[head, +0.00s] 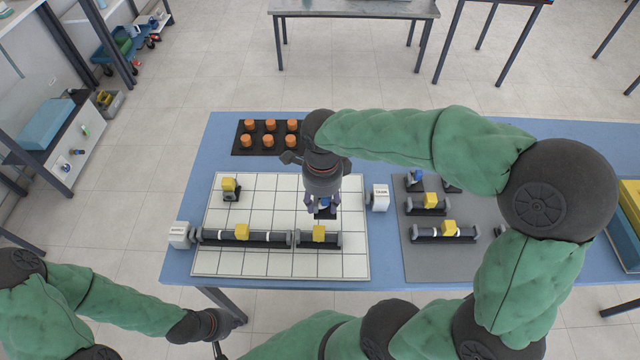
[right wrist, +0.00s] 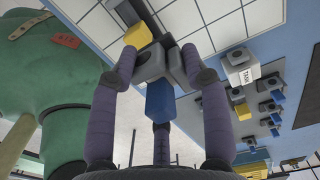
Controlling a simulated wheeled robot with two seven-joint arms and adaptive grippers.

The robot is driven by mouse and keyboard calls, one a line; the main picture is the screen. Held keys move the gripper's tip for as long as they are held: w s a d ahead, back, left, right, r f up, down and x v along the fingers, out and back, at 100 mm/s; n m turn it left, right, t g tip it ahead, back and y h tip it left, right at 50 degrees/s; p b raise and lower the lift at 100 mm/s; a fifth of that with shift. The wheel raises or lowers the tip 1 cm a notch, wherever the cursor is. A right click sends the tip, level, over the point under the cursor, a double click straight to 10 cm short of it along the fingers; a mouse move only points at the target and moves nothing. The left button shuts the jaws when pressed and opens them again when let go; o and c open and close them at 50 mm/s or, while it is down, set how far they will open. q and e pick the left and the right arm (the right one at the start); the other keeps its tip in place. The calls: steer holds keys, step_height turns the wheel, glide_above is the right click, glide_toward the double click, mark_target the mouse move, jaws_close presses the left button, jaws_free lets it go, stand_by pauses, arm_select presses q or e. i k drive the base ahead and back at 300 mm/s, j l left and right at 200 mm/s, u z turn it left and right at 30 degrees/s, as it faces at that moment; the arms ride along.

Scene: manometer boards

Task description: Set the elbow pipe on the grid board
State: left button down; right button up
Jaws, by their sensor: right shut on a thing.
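The elbow pipe, dark grey with a blue grip block, is between the fingers of my right gripper (head: 323,205). In the right wrist view, the gripper (right wrist: 158,65) is shut on it; the grey body (right wrist: 150,66) and blue block (right wrist: 160,100) show. In the head view the blue block (head: 325,202) shows between the fingers, over the right part of the white grid board (head: 265,265). I cannot tell whether the pipe touches the board. My left gripper (head: 217,350) is at the bottom edge, off the table and partly cut off; its jaws are unclear.
On the board are a yellow-topped elbow (head: 231,189), a long pipe (head: 265,238) and a short pipe (head: 333,239). The supply block (head: 180,235) and tank block (head: 379,198) flank it. A grey mat (head: 430,257) holds spare pipes. A black tray (head: 242,150) holds orange caps.

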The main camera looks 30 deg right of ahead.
mark_target(355, 242)
steer(key=k+j, duration=0.85)
